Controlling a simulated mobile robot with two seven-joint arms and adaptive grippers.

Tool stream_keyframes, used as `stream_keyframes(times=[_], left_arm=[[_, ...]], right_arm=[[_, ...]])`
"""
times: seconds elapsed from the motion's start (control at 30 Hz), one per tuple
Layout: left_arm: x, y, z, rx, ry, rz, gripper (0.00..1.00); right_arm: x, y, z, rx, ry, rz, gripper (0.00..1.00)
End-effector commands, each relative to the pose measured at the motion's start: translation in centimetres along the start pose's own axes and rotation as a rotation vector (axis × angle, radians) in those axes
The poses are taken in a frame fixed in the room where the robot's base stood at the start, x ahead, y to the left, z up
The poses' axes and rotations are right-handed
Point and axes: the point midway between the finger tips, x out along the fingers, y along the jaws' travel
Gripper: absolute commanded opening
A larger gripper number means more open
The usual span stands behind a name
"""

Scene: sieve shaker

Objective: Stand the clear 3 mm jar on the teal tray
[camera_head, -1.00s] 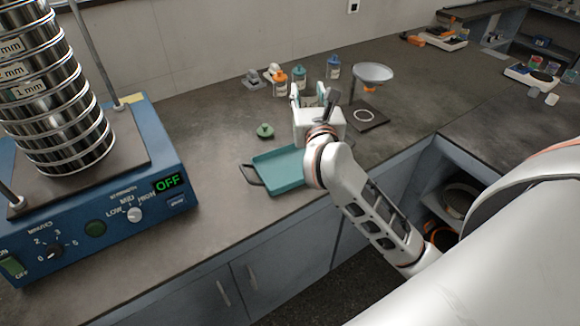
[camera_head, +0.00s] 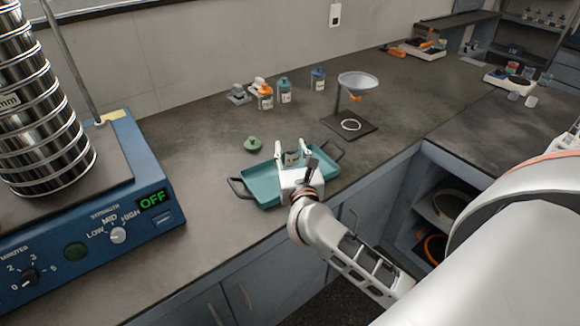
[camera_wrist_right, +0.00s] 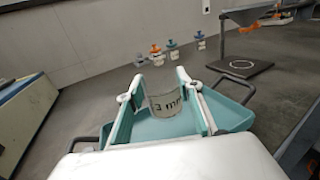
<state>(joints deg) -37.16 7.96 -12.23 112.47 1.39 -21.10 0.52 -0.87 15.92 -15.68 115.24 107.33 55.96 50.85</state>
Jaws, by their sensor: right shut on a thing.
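The clear 3 mm jar (camera_wrist_right: 165,101) is between the fingers of my right gripper (camera_wrist_right: 155,88) in the right wrist view, its label facing the camera. In the head view the jar (camera_head: 291,158) shows between the fingertips of my right gripper (camera_head: 293,152). The gripper is shut on it, and the jar looks upright. The teal tray (camera_head: 262,187) lies on the bench under the gripper and jar; it also shows in the right wrist view (camera_wrist_right: 232,115). I cannot tell whether the jar's base touches the tray floor. My left gripper is not in view.
A green lid (camera_head: 252,144) lies behind the tray. Several capped bottles, including an orange-capped one (camera_head: 266,97), stand farther back. A funnel stand (camera_head: 350,122) is behind the tray at right. The blue sieve shaker (camera_head: 150,180) fills the left.

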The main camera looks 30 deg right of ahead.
Motion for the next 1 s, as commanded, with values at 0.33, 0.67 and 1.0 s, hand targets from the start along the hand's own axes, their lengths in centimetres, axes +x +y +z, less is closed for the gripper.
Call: stream_keyframes(times=[0.33, 0.67, 1.0], left_arm=[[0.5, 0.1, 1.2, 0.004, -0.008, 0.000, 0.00], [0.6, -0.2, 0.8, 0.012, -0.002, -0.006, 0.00], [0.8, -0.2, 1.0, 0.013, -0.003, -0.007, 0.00]], right_arm=[[0.0, 0.0, -4.0, -0.002, 0.002, 0.000, 0.13], [0.0, 0.0, -4.8, 0.001, -0.002, 0.000, 0.13], [0.0, 0.0, -5.2, 0.001, -0.002, 0.000, 0.52]])
